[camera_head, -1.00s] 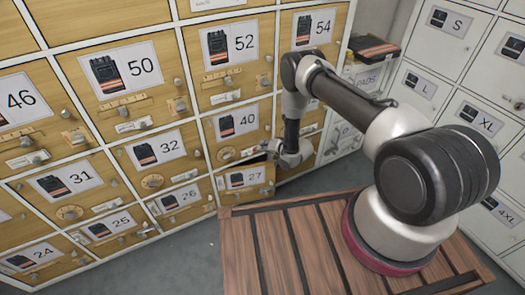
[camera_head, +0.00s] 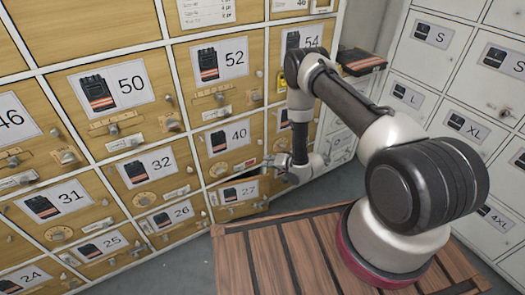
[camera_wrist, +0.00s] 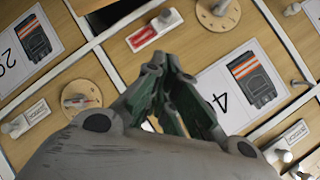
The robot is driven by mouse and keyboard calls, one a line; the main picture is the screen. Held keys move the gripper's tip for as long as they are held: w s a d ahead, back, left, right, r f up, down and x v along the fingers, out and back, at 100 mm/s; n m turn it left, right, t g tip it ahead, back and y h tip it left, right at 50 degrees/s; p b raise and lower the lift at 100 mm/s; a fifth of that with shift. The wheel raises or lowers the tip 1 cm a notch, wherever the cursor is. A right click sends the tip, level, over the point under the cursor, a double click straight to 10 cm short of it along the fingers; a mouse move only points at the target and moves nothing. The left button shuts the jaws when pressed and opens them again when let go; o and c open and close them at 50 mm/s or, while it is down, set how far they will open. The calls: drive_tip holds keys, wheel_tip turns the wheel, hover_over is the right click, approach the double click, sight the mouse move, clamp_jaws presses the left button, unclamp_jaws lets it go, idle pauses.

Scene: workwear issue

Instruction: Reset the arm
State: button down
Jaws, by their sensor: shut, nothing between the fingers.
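My arm reaches from its base on the slatted wooden top to the wooden locker wall. My gripper (camera_head: 272,161) is low in front of the doors, near the upper right of door 27 (camera_head: 240,192) and beside door 40 (camera_head: 229,137). In the wrist view its fingers (camera_wrist: 168,62) meet at the tips, with nothing visible between them. Door 27 stands slightly ajar, with a dark gap along its top. Whether the fingertips touch a door cannot be told.
Numbered wooden doors with knobs and latches fill the left, among them 50 (camera_head: 125,83) and 52 (camera_head: 220,62). White size lockers (camera_head: 440,62) stand at the right. A dark folded item with an orange stripe (camera_head: 360,62) lies behind my arm. Grey floor shows beside the wooden top (camera_head: 290,255).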

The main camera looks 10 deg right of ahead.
drive_tip(key=s+d+f+n+g+h, duration=0.35)
drive_tip(key=s+d+f+g, duration=0.35)
drive_tip(key=s, duration=0.4)
drive_tip(key=s+d+r+g+h, duration=0.2)
drive_tip(key=s+d+r+h, duration=0.1)
drive_tip(key=r, duration=0.1)
drive_tip(key=s+d+r+g+h, duration=0.1)
drive_tip(key=s+d+r, duration=0.1)
drive_tip(key=r, duration=0.8)
drive_tip(key=s+d+r+g, duration=0.1)
drive_tip(key=s+d+r, duration=0.15)
drive_tip(key=r, duration=0.75)
drive_tip(key=s+d+r+g+h, duration=0.1)
drive_tip(key=s+d+r, duration=0.1)
drive_tip(key=r, duration=0.8)
drive_tip(key=s+r+t, duration=0.2)
drive_tip(key=s+r, duration=0.3)
drive_tip(key=r, duration=0.5)
drive_tip(key=s+r+t, duration=0.2)
drive_tip(key=s+r, duration=0.4)
drive_tip(key=r, duration=0.4)
drive_tip(key=s+r+t+y, duration=0.1)
drive_tip(key=s+r+t, duration=0.1)
drive_tip(key=s+r, duration=0.4)
wheel_tip(320, 180, up, 5)
drive_tip(key=shift+a+f+t, duration=0.2)
drive_tip(key=shift+a+t, duration=0.05)
drive_tip(key=shift+t, duration=0.05)
